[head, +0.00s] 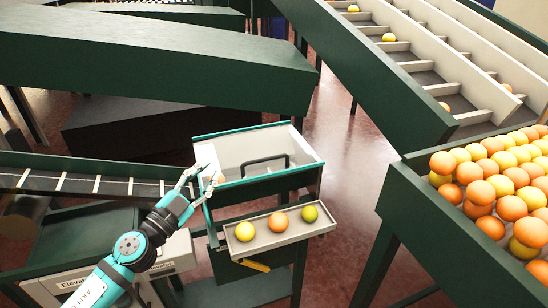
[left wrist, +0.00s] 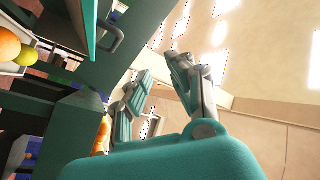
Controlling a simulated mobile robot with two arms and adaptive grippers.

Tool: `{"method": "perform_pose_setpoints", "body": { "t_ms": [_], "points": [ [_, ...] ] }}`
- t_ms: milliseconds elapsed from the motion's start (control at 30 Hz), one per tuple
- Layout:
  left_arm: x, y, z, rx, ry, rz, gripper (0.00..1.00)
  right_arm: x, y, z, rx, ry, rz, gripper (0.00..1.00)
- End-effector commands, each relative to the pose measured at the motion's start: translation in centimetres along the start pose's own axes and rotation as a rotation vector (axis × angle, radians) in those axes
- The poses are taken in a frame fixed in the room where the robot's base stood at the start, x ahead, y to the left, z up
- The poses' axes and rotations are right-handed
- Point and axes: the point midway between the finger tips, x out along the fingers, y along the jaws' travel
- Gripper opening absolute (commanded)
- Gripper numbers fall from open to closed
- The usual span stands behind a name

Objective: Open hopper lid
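The hopper (head: 268,186) is a dark green box with a teal rim, standing in the middle of the head view. A pale panel (head: 234,150) lies within its rim, with a black bar handle (head: 266,160) near the front edge. I cannot clearly tell how far the lid is open. The handle also shows at upper left in the left wrist view (left wrist: 117,38). My left gripper (head: 205,178) is at the hopper's left front corner, left of the handle and apart from it. Its fingers are spread and empty, also in the left wrist view (left wrist: 160,76). My right gripper is not in view.
A small tray (head: 288,238) with two yellow-green fruits and an orange juts from the hopper's front. A yellow handle (head: 256,266) sits below it. A bin of oranges (head: 440,218) stands at right. A conveyor (head: 80,184) lies at left; green chutes (head: 150,60) fill the back.

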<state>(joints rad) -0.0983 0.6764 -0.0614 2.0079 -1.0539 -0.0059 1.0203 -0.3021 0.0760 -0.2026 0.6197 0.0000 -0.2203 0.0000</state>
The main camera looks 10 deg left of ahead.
Motion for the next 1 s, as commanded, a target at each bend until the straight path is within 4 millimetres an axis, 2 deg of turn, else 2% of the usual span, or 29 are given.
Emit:
{"method": "perform_pose_setpoints", "body": {
  "t_ms": [33,100,200,333,467,567,1000],
  "points": [
    [0.8,-0.3,-1.0,0.072,0.055,0.093,0.21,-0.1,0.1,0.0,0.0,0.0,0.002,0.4],
    [1.3,-0.1,-1.4,0.148,0.088,0.23,0.21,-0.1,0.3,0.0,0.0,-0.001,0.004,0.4],
    [1.2,0.1,-0.7,0.23,0.07,0.391,0.21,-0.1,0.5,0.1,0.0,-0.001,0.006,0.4],
    [0.8,-0.2,0.6,0.286,0.016,0.51,0.21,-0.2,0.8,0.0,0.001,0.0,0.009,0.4],
    [0.9,-0.2,1.2,0.3,-0.008,0.546,0.21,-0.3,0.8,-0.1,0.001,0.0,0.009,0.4],
    [1.9,0.3,1.2,0.298,-0.007,0.545,0.21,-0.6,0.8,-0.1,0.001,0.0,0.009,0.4],
    [9.8,5.1,1.9,0.294,-0.004,0.544,0.21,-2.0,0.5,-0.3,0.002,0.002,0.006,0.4]
  ]
}}
